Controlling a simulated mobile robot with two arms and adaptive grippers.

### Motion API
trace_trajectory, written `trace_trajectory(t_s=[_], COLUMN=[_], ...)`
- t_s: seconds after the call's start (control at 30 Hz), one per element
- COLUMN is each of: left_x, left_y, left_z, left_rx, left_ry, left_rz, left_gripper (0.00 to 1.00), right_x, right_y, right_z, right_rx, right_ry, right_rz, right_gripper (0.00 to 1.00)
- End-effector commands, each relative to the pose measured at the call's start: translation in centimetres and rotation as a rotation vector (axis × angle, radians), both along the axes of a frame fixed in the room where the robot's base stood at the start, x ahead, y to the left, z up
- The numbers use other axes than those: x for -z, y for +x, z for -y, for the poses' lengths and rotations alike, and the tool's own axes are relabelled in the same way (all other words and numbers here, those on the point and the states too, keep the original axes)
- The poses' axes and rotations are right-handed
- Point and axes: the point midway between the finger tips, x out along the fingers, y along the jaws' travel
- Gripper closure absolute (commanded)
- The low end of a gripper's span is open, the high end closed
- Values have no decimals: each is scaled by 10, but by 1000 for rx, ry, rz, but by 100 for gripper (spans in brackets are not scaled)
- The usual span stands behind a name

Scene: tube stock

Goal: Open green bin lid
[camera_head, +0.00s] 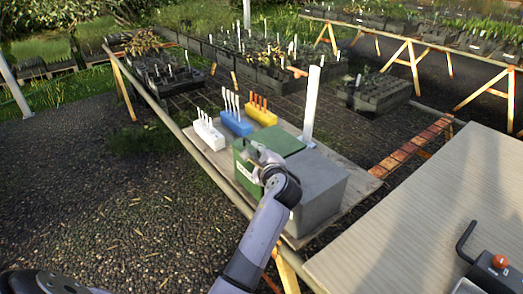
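The green bin (243,174) stands on a wooden board in the middle of the head view. Its green lid (283,141) lies flat and looks closed. My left gripper (256,155) is at the front edge of the lid, over the bin's near side. It may be touching the lid, but I cannot tell. Its fingers are small and partly hidden by the wrist, so whether they are open or shut does not show. My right gripper is not in view.
A grey box (325,195) stands right beside the green bin. White (207,134), blue (236,123) and yellow (262,113) racks stand behind it, the white and blue ones holding white sticks. A white post (311,103) rises behind the bin. A pale tabletop (440,215) is at right.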

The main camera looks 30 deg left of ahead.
Motion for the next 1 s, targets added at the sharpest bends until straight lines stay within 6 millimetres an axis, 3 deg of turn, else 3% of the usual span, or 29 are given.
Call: trace_trajectory(t_s=[0.1,0.33,1.0], left_x=[-8,-10,-4], left_y=[-14,-29,-35], left_z=[15,31,32], left_rx=[1,0,-4], left_ry=[-1,-2,-24], left_rz=[-2,0,3], left_gripper=[84,84,84], right_x=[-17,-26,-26], right_y=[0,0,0], right_z=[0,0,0], right_rx=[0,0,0], right_ry=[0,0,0], right_rz=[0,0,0], right_gripper=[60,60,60])
